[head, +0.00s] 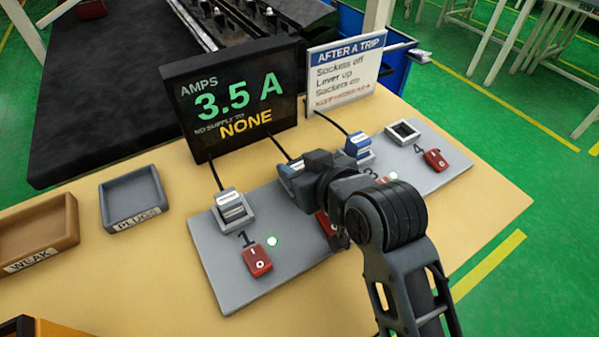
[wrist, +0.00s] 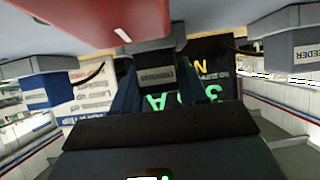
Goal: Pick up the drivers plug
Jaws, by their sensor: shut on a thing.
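My gripper (head: 305,178) is over the second socket of the grey panel, and in the wrist view its fingers (wrist: 157,88) are shut on a grey plug (wrist: 157,76). This plug (head: 290,168) is partly covered by my gripper in the head view. Its label is too small to read, so I cannot confirm that it says drivers. It sits at its socket; I cannot tell whether it is fully seated. A cord runs from it toward the display.
The panel (head: 215,268) also holds a pale plug (head: 232,208) at 1, labelled FEEDER in the wrist view (wrist: 304,52), and a blue plug (head: 357,145) at 3. Socket 4 (head: 403,132) is empty. Red switches (head: 257,260) line the front. The PLUGS tray (head: 133,196) is empty.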

